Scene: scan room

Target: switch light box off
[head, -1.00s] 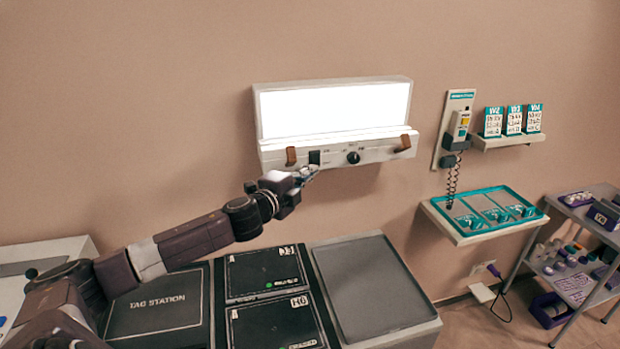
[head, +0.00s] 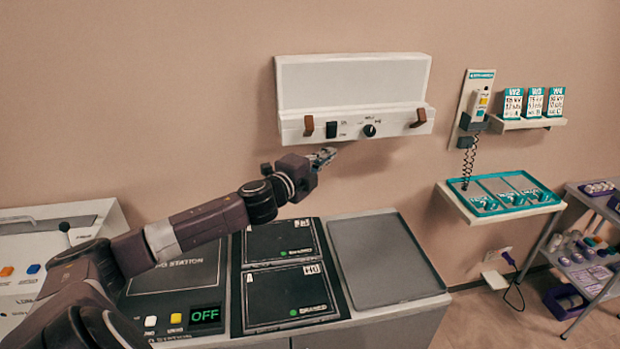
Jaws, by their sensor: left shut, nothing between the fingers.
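The light box (head: 352,84) is mounted on the wall, and its panel is dark grey-white and unlit. Its lower ledge carries a black rocker switch (head: 331,130), a round black knob (head: 369,130) and a brown clip near each end. My left gripper (head: 324,155) is shut and empty. It is just below the ledge, under the rocker switch, and appears apart from it. My right gripper is not in view.
Below stands a counter with black cassettes (head: 283,291), a grey tray (head: 385,262) and a station whose display (head: 205,315) reads OFF. At right are a wall handset (head: 480,103), a card shelf (head: 528,124), a teal tray (head: 502,194) and a cart.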

